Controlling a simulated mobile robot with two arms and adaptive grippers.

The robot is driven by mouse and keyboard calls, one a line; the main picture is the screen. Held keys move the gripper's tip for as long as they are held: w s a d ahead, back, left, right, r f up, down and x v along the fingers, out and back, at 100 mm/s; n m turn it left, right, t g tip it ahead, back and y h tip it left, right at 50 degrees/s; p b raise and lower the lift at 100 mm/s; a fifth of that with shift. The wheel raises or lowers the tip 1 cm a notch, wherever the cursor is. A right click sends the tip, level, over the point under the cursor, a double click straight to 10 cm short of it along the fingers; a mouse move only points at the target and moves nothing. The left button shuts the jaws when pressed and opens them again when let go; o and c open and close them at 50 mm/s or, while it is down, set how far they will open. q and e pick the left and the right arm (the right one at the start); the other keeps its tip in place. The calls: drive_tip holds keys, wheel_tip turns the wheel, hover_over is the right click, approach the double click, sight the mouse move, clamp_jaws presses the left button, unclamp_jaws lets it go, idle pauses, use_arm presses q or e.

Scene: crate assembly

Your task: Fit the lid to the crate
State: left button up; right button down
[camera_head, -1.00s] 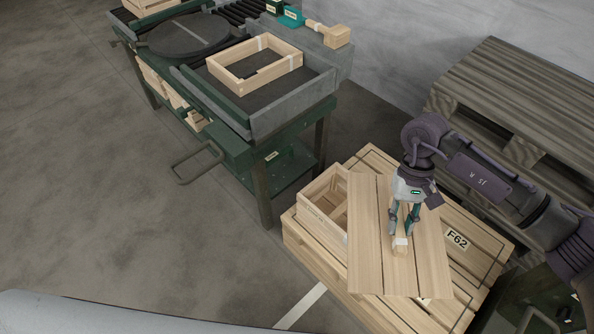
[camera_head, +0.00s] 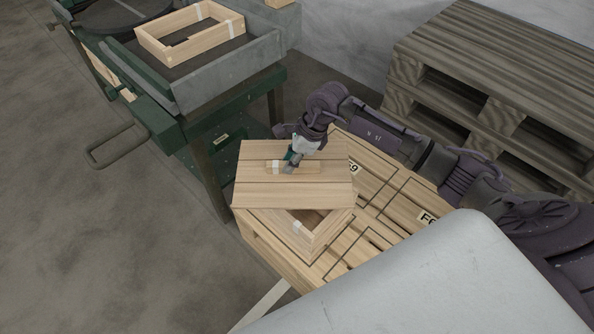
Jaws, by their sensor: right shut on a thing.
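The lid (camera_head: 310,187) is a panel of pale planks with a short wooden grip bar (camera_head: 274,167) on top, marked with a white band. My right gripper (camera_head: 289,167) is shut on this bar from above. The lid lies over the far part of the open wooden crate (camera_head: 318,242), which stands on a pallet. The near right part of the crate's opening shows uncovered, so the two are out of line. I cannot tell whether the lid touches the crate's rim. My left gripper is not in view.
The light pallet (camera_head: 376,205) has dark outlines and labels on its top. A green workbench (camera_head: 180,140) with a tray holding a wooden frame (camera_head: 190,38) stands close at the left. Stacked grey pallets (camera_head: 500,70) stand at the back right. The floor at left is clear.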

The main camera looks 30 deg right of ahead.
drive_tip(key=w+d+f+m+b, duration=0.1)
drive_tip(key=m, duration=0.1)
drive_tip(key=w+d+f+m+t+h+b, duration=0.1)
drive_tip(key=f+m, duration=0.1)
drive_tip(key=m, duration=0.1)
drive_tip(key=w+d+f+m+t+h+b, duration=0.1)
drive_tip(key=d+f+m+b, duration=0.1)
drive_tip(key=m, duration=0.1)
drive_tip(key=shift+w, duration=0.25)
drive_tip(key=shift+f+m+h, duration=0.1)
drive_tip(key=shift+m+h, duration=0.2)
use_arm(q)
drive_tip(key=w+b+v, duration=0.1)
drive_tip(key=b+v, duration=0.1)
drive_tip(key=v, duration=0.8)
use_arm(e)
wheel_tip(320, 180, down, 3)
drive_tip(key=shift+r, duration=0.15)
drive_tip(key=shift+f+b, duration=0.5)
drive_tip(key=shift+b, duration=0.15)
drive_tip(key=shift+f, duration=0.25)
drive_tip(key=shift+f+b, duration=0.45)
drive_tip(key=shift+f, duration=0.05)
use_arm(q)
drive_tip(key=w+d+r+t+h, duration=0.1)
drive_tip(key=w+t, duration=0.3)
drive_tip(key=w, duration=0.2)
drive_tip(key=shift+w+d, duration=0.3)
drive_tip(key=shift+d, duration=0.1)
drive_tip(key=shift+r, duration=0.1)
